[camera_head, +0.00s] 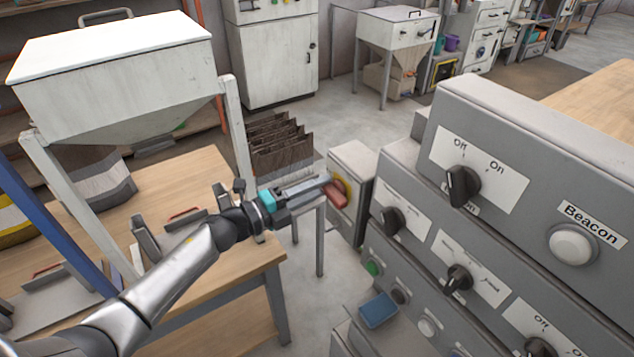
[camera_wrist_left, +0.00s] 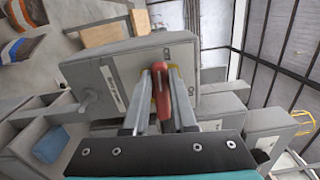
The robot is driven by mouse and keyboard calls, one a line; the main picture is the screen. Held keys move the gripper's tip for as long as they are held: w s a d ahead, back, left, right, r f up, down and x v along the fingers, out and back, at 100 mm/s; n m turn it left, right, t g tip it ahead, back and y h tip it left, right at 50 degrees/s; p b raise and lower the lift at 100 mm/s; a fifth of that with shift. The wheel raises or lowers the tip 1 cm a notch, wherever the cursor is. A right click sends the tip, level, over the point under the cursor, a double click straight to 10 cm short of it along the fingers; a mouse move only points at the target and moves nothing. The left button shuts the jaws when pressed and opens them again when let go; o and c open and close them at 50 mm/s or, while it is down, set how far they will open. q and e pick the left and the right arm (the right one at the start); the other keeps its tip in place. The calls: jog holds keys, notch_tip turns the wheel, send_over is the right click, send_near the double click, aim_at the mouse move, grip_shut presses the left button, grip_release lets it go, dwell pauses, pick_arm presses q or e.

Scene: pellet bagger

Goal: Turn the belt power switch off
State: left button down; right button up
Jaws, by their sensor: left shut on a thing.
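A red switch handle (camera_head: 336,194) sits on a yellow plate on the side of a small grey box (camera_head: 357,160), right of the wooden table. My left gripper (camera_head: 322,186) reaches it from the left and is shut on the handle. In the left wrist view the red handle (camera_wrist_left: 161,90) stands between my two fingers (camera_wrist_left: 160,98), with a bit of yellow behind it. I cannot read a label naming this switch. My right gripper is not in view.
A stepped grey control panel (camera_head: 500,110) with black off/on knobs and a white Beacon button (camera_head: 572,243) stands close on the right. A white hopper (camera_head: 110,70) stands over the wooden table (camera_head: 190,180) at left. A blue block (camera_head: 378,310) sits low near the panel.

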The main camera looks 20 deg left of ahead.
pick_arm(q)
jog(key=shift+s+d+f+n, duration=0.2)
jog(key=shift+d+f+n, duration=0.15)
jog(key=shift+n, duration=0.15)
jog(key=c, duration=0.9)
grip_release()
jog(key=shift+o, duration=0.7)
jog(key=shift+r, duration=0.1)
jog(key=shift+o, duration=0.2)
jog(key=shift+w+a+r, duration=0.1)
jog(key=b+v, duration=0.1)
jog(key=v, duration=1.4)
jog(key=shift+a, duration=0.1)
